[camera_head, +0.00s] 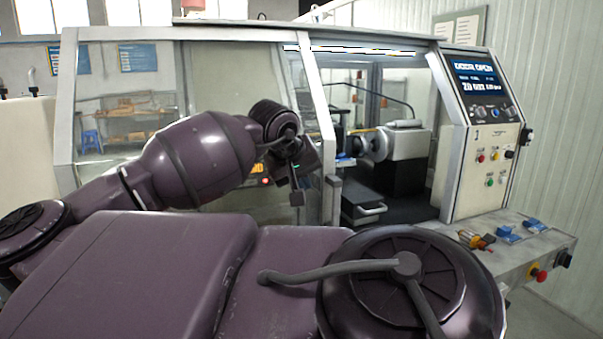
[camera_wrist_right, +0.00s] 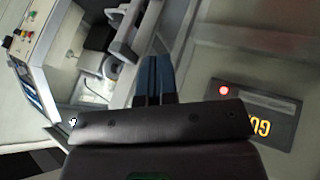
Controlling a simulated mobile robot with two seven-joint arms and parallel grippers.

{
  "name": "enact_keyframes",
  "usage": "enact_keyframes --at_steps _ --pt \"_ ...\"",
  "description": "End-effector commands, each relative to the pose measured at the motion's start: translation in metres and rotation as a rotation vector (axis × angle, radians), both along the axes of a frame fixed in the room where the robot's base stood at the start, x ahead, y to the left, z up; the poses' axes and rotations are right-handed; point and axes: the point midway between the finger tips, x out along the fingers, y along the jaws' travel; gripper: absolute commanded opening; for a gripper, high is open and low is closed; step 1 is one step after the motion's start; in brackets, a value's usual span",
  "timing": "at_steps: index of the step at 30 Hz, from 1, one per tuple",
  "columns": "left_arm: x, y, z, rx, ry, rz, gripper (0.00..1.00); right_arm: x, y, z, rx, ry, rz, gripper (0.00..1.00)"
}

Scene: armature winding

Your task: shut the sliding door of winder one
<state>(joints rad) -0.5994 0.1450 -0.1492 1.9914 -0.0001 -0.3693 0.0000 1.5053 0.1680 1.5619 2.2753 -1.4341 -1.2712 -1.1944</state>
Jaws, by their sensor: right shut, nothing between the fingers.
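The sliding door (camera_head: 225,75) of the winder is a framed, see-through panel on the left of the machine. It stands open, with a wide gap to its right, and the panel display (camera_head: 476,75) reads "DOOR OPEN". A grey upright handle (camera_head: 331,200) is on the door's right edge; a grey bar that looks like it shows in the right wrist view (camera_wrist_right: 125,45). My right gripper (camera_head: 297,192) is shut and empty in front of the door, left of the handle; its dark blue fingers (camera_wrist_right: 155,75) show in the wrist view. Contact cannot be told. My left gripper is out of view.
Through the gap show a grey winding head (camera_head: 405,143) and a dark tray (camera_head: 360,210). A control panel (camera_head: 492,150) with buttons is on the right. A front ledge (camera_head: 535,240) carries blue parts and a red knob. A dark box with orange letters (camera_wrist_right: 258,112) is near my fingers.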

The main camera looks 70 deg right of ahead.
Motion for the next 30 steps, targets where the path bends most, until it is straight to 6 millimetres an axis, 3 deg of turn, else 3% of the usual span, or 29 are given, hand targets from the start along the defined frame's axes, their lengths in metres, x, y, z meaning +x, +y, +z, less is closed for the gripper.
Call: enact_keyframes --at_steps 9,18,30 --pt "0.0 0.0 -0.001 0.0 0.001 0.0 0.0 -0.007 -0.034 -0.045 0.0 0.001 -0.002 0.0" --pt "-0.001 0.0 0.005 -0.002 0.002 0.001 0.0 -0.033 -0.055 -0.043 -0.001 0.001 -0.002 0.0" --pt "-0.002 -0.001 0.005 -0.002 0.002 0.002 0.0 -0.037 -0.058 -0.044 -0.001 0.0 0.0 0.0"
